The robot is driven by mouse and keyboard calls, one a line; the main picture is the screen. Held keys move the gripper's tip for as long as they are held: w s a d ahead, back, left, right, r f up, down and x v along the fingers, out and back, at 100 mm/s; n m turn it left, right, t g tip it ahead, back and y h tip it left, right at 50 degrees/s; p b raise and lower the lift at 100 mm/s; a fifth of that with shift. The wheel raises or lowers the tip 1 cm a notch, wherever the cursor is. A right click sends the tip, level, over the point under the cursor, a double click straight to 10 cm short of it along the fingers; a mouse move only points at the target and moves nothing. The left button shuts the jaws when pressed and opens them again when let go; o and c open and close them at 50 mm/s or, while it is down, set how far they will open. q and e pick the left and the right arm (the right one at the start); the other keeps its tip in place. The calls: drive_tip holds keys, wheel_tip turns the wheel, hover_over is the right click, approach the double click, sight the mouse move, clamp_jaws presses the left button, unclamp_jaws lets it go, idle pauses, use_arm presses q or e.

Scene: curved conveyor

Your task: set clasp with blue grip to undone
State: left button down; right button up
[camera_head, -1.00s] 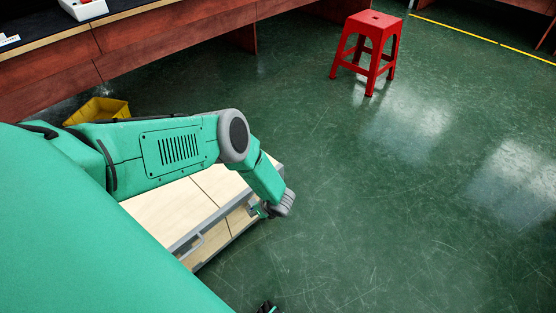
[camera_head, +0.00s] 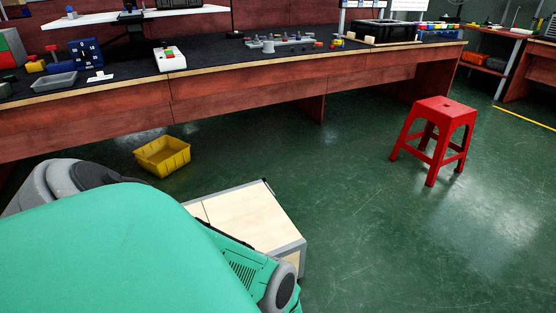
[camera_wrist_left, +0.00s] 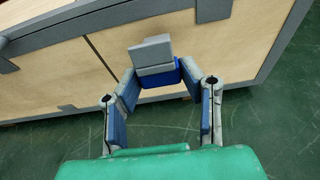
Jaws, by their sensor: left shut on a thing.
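The clasp shows in the left wrist view as a grey plate (camera_wrist_left: 150,50) with a blue grip (camera_wrist_left: 158,76) at its near end. It sits on a pale wooden case (camera_wrist_left: 115,60) with grey metal edges. My left gripper (camera_wrist_left: 162,78) has its two fingers on either side of the blue grip and is shut on it. I cannot tell whether the clasp is fastened. The case also shows in the head view (camera_head: 250,213), partly hidden by my green arm and body. My left gripper is out of the head view, and my right gripper is in neither view.
A yellow bin (camera_head: 163,156) lies on the green floor behind the case. A red stool (camera_head: 436,135) stands to the right. A long workbench (camera_head: 235,87) with various items runs across the back. The floor right of the case is clear.

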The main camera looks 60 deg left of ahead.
use_arm(q)
drive_tip(key=shift+w+a, duration=0.1)
drive_tip(key=shift+w, duration=0.05)
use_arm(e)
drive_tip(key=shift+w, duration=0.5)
use_arm(q)
drive_tip(key=c, duration=1.4)
unclamp_jaws()
drive_tip(key=o, duration=0.4)
drive_tip(key=shift+c, duration=0.2)
drive_tip(key=shift+f, duration=0.1)
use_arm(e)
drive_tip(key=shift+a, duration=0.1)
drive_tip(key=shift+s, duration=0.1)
use_arm(q)
drive_tip(key=v, duration=1.2)
drive_tip(key=shift+f, duration=0.3)
